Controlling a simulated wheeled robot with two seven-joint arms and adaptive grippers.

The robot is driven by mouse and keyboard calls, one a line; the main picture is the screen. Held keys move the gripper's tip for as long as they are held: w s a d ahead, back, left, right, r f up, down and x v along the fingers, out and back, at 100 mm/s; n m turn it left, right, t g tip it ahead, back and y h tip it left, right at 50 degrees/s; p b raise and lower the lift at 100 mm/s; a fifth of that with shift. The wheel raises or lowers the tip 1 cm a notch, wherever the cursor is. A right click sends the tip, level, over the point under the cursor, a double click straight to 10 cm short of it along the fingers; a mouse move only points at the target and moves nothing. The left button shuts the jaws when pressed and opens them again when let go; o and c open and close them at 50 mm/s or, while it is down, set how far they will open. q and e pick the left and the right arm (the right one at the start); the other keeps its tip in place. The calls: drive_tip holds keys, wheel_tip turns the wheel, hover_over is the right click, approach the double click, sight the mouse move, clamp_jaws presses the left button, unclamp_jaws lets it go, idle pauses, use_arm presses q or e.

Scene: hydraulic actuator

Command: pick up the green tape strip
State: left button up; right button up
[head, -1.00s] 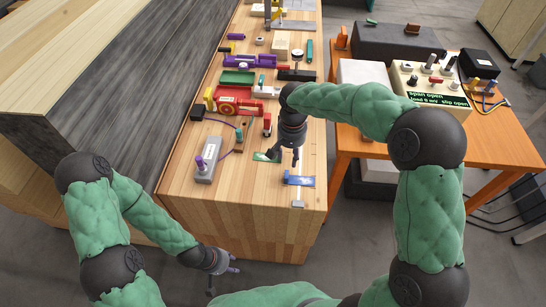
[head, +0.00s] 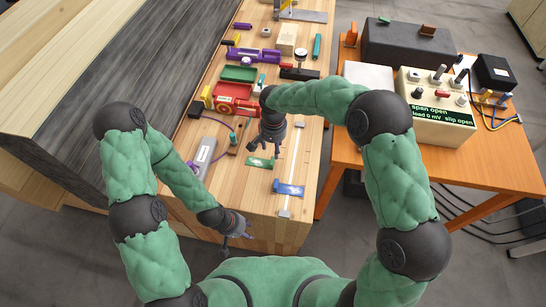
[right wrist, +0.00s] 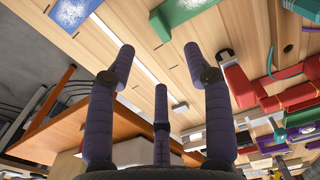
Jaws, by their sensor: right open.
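The green tape strip (head: 261,163) lies flat on the wooden bench top, near its front end, in the head view. Its edge also shows at the top of the right wrist view (right wrist: 183,12). My right gripper (head: 267,149) is just above and behind the strip in the head view, apart from it. In the right wrist view its fingers (right wrist: 158,62) are spread and empty, with the strip beyond their tips. My left gripper (head: 239,240) is low at the bench's front edge, its fingers apart and nothing seen in them.
A blue strip (head: 289,189) lies to the right of the green one, by a long thin white bar (head: 292,160). A grey block (head: 203,156) with a purple part is on the left. A red device (head: 232,104) and a green tray (head: 239,73) stand farther back.

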sight(274, 161)
wheel_tip(274, 161, down, 5)
drive_tip(key=shift+r+b, duration=0.2)
drive_tip(key=shift+b, duration=0.2)
drive_tip(key=shift+s+f, duration=0.15)
drive_tip(key=shift+f, duration=0.4)
drive_tip(key=shift+f+b, duration=0.7)
drive_tip(key=shift+f, duration=1.3)
clamp_jaws()
